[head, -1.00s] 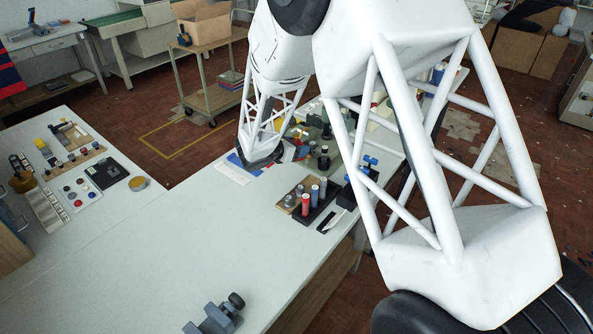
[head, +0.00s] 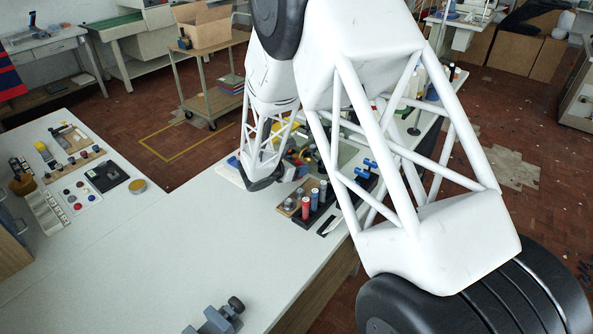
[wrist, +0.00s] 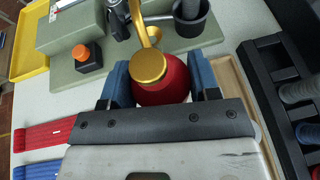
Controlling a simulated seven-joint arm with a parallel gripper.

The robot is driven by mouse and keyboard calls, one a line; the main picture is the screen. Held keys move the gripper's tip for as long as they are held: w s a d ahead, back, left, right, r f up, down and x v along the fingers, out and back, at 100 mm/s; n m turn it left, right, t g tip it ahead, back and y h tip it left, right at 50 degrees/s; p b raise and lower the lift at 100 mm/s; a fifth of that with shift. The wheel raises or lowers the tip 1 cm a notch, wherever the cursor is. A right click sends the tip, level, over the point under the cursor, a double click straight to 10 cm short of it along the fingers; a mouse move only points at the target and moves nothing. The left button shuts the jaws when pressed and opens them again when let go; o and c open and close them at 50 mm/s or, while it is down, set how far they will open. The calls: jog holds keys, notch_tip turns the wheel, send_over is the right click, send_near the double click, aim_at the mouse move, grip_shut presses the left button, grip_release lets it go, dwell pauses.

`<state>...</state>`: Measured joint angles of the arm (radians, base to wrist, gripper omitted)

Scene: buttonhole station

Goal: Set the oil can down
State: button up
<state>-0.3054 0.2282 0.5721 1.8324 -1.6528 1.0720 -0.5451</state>
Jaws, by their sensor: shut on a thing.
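The oil can (wrist: 168,88) has a round red body with a gold cap and a gold spout pointing up the picture in the wrist view. My gripper (wrist: 160,78) is shut on its red body, with one blue jaw on each side. Its underside is hidden, so I cannot tell whether it touches the surface below. In the head view my own arm hides most of the gripper and can, over the far right part of the bench (head: 170,235).
A green machine base (wrist: 60,35) with an orange-topped box (wrist: 88,55) and a dark cup (wrist: 190,20) lies beyond the can. A black spool rack (wrist: 262,75) stands to the right.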

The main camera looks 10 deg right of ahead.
jog(key=shift+f, duration=0.95)
jog(key=shift+f, duration=0.15)
jog(key=o, duration=1.2)
jog(key=shift+r, duration=0.2)
jog(key=shift+v, duration=6)
